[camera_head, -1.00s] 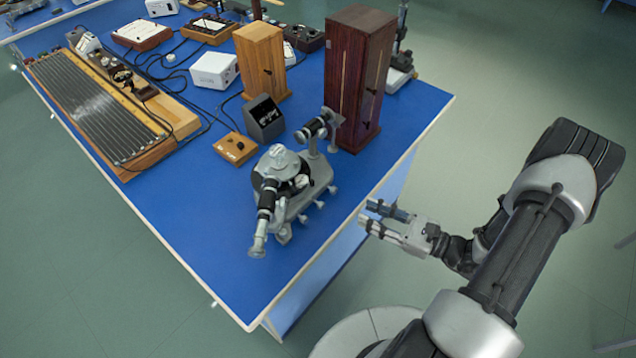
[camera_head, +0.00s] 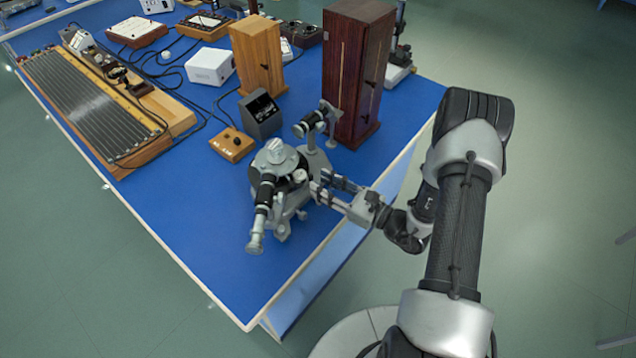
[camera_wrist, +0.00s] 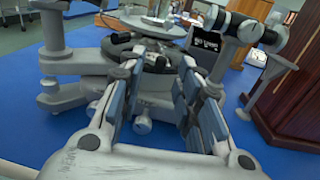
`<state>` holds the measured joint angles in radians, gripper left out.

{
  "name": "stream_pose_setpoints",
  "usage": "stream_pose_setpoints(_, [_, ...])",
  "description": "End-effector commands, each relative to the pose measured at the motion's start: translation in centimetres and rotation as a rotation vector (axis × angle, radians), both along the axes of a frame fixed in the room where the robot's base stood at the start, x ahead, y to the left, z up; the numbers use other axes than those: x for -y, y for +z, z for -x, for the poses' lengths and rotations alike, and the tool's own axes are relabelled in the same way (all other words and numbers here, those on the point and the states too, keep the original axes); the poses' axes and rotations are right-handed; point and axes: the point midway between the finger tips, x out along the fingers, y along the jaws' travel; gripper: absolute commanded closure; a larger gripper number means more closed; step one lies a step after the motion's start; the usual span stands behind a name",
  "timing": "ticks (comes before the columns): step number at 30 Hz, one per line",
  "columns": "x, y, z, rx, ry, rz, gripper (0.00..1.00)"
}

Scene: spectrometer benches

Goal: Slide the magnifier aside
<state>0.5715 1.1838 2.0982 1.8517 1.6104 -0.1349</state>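A grey-and-black spectrometer-like instrument (camera_head: 276,158) stands upright near the front right edge of the blue bench. It has a round top, one black tube slanting to the front left and another tube (camera_head: 312,122) at the back right. I cannot tell which part, if any, is the magnifier. My gripper (camera_head: 316,189) is open at its right side, low by the base, and fingers and base overlap in the head view. In the wrist view my gripper (camera_wrist: 158,85) has its two fingers apart, with the instrument's base (camera_wrist: 80,92) ahead and a small knob (camera_wrist: 142,124) between them. Contact is unclear.
A tall dark red wooden box (camera_head: 354,75) stands close behind the instrument. A light wooden box (camera_head: 257,57), a small black meter (camera_head: 260,114) and a wooden switch block (camera_head: 231,145) stand further back, with cables. The bench's front left is clear.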

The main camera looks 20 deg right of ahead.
Motion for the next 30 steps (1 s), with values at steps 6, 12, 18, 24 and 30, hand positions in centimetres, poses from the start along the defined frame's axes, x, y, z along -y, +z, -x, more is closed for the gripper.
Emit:
stream_pose_setpoints(6, [-1.4,0.0,-1.7,0.001,0.001,0.001,0.69])
stream_pose_setpoints(12, [-1.6,0.0,-1.9,0.000,-0.001,0.000,0.69])
stream_pose_setpoints(18, [-1.6,0.0,-1.9,0.000,0.000,0.000,0.73])
stream_pose_setpoints(24, [-1.6,0.0,-1.9,0.000,0.000,0.000,0.87])
stream_pose_setpoints(30, [-1.6,0.0,-1.9,0.000,0.000,0.000,1.00])
